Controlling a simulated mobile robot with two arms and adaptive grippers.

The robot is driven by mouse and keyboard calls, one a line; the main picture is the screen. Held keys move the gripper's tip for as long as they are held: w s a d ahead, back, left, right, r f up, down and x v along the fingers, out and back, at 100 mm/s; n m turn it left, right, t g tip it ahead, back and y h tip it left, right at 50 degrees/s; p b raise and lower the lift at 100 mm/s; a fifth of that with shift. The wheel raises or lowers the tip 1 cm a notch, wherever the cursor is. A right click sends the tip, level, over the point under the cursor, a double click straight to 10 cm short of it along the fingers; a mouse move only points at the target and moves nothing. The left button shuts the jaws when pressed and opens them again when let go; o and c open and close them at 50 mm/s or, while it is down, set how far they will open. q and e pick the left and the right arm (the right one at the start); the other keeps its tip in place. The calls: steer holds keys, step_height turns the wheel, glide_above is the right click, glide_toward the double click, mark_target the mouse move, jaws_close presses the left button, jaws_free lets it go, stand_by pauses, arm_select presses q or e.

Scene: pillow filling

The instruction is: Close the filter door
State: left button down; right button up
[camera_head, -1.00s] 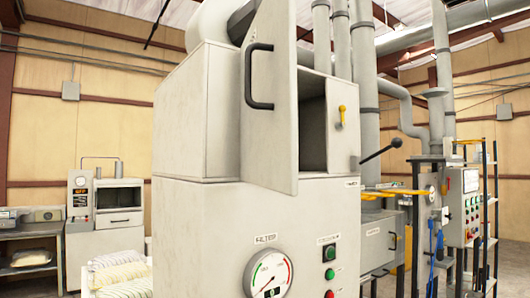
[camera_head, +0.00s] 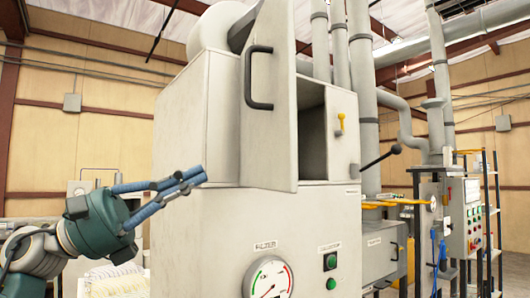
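The filter door (camera_head: 270,100) is a light grey panel with a black bar handle (camera_head: 258,77). It stands swung open at the left of the filter cabinet's opening (camera_head: 312,138), whose dark inside shows. A yellow latch (camera_head: 341,121) is on the face right of the opening. My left gripper (camera_head: 197,177), dark green with blue-grey fingers, is left of the cabinet, below and left of the handle and apart from the door in the picture. Nothing shows in its fingers, which overlap, so their opening is unclear. My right gripper is not in view.
The cabinet's lower body (camera_head: 210,230) carries a "FILTER" gauge (camera_head: 268,280) and green buttons (camera_head: 330,262). A black-knobbed lever (camera_head: 382,157) sticks out at its right. Pipes and a control panel (camera_head: 472,217) stand behind on the right.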

arm_select(q)
steer(key=s+r+m+g+y, duration=0.1)
steer(key=s+r+m+y, duration=0.25)
steer(key=s+m, duration=0.4)
steer(key=m+t+y+p, duration=0.1)
steer(key=m+y+p, duration=0.1)
steer(key=p, duration=0.2)
glide_toward(285, 148)
steer(key=x, duration=0.6)
steer(key=shift+d, duration=0.25)
steer(key=shift+w+d+f, duration=0.1)
steer(key=shift+d, duration=0.2)
